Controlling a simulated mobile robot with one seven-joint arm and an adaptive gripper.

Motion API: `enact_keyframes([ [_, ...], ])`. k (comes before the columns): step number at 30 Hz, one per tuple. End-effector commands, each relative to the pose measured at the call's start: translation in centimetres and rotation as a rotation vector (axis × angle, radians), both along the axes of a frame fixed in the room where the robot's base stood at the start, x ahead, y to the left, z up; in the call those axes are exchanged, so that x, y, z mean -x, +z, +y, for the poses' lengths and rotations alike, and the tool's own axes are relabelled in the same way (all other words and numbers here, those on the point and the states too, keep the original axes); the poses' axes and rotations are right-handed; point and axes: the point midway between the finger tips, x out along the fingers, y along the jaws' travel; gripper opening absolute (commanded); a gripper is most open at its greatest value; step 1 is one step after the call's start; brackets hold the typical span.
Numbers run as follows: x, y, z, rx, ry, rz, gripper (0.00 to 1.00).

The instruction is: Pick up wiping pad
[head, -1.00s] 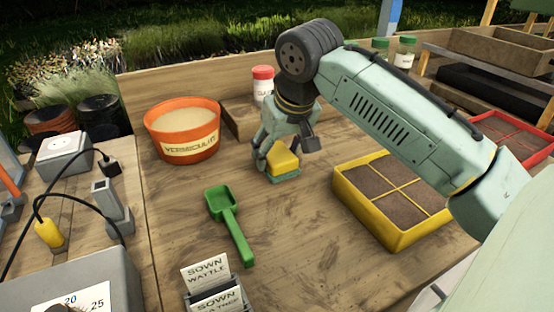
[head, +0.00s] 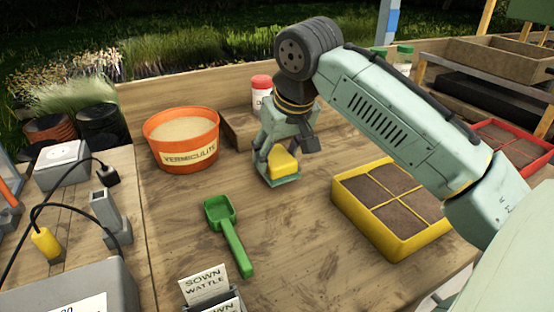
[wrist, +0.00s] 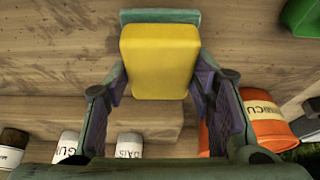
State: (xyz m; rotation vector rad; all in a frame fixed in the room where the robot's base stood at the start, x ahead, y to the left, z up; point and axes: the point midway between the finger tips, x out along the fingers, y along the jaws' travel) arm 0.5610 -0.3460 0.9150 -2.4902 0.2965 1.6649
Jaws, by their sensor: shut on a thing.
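The wiping pad (head: 283,165) has a yellow block-shaped grip on a flat green base. It is at the middle of the wooden bench in the head view. My gripper (head: 284,152) is above it with its fingers down on both sides of the yellow part. In the wrist view, the yellow part of the pad (wrist: 160,60) sits between the two fingers of my gripper (wrist: 158,88), which are closed on its sides. The green base shows along the top edge. I cannot tell whether the base touches the bench.
An orange vermiculite tub (head: 181,140) stands left of the gripper. A green scoop (head: 228,235) lies in front. A yellow-edged seed tray (head: 395,245) is at the right. A red-lidded jar (head: 261,92) stands behind. Bare bench lies between the scoop and the tray.

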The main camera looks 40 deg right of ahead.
Motion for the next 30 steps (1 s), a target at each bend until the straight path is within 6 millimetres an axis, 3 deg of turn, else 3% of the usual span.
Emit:
enact_keyframes([
  [4,-0.1,2.1,0.3,-0.002,0.004,-0.004,0.22],
  [21,6.1,3.0,12.1,0.003,0.004,-0.002,0.22],
  [30,7.2,3.4,14.2,0.001,0.001,-0.001,0.22],
])
